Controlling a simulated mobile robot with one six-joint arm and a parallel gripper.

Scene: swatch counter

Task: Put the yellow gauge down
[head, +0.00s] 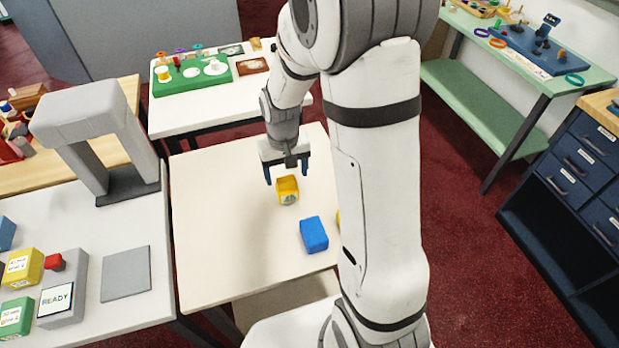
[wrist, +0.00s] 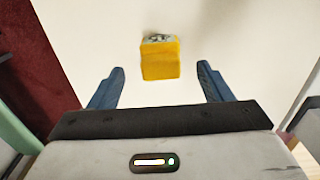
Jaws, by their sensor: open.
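The yellow gauge (head: 288,190) is a small yellow block with a pale round marking on one face. It sits on the cream table (head: 225,235). My gripper (head: 287,171) is open, just behind and above the gauge in the head view. In the wrist view, the gauge (wrist: 160,58) lies ahead of the two blue fingers (wrist: 162,82), centred between them and apart from both. Nothing is between the fingers.
A blue block (head: 314,234) sits on the same table, nearer than the gauge. A bit of yellow shows beside my arm, mostly hidden. The table's left part is clear. A grey arch (head: 85,110) stands on the left counter, by a READY box (head: 62,300).

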